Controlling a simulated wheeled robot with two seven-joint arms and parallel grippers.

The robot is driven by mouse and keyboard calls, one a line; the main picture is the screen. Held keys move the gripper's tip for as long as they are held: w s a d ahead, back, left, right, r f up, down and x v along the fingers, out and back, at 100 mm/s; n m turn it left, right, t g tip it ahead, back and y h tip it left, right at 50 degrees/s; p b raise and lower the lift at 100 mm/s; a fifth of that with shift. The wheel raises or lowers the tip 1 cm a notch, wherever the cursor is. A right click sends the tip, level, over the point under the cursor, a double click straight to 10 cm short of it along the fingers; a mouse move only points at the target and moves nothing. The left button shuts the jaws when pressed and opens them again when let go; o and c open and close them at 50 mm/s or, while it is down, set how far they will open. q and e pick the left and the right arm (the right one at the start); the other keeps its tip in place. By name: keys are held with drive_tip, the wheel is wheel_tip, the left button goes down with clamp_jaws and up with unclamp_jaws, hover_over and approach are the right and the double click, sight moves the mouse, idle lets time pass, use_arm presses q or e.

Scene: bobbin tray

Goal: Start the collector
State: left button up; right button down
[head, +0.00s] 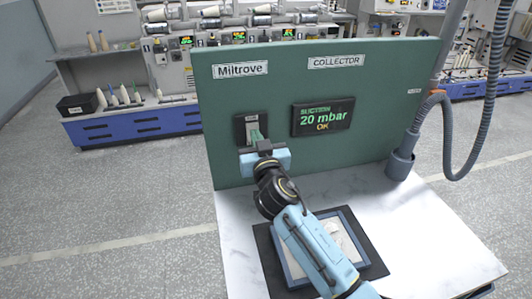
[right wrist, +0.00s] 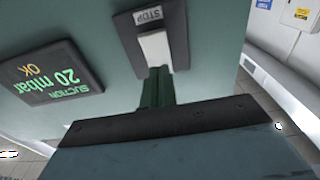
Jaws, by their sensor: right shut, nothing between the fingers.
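A dark switch box (head: 240,128) is mounted on the green panel (head: 370,75) below the Miltrove label. In the right wrist view the switch box (right wrist: 176,35) has a pale rocker (right wrist: 154,48) and a label reading STOP (right wrist: 149,15). My right gripper (head: 257,137) is at the switch, fingers shut and empty. In the right wrist view its fingertips (right wrist: 157,85) are at the rocker's near end; I cannot tell whether they touch it. The display (head: 323,117) beside the switch reads SUCTION 20 mbar OK. My left gripper is not in view.
A white worktop (head: 430,225) extends in front of the panel, with a framed tray (head: 358,240) on a dark mat, partly hidden by my right arm. A grey hose (head: 472,150) and pipe socket (head: 400,165) stand at the right. Winding machines are behind.

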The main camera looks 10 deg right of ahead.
drive_tip(key=s+r, duration=0.1)
drive_tip(key=s, duration=1.1)
drive_tip(key=shift+s+r, duration=0.15)
drive_tip(key=shift+r, duration=0.15)
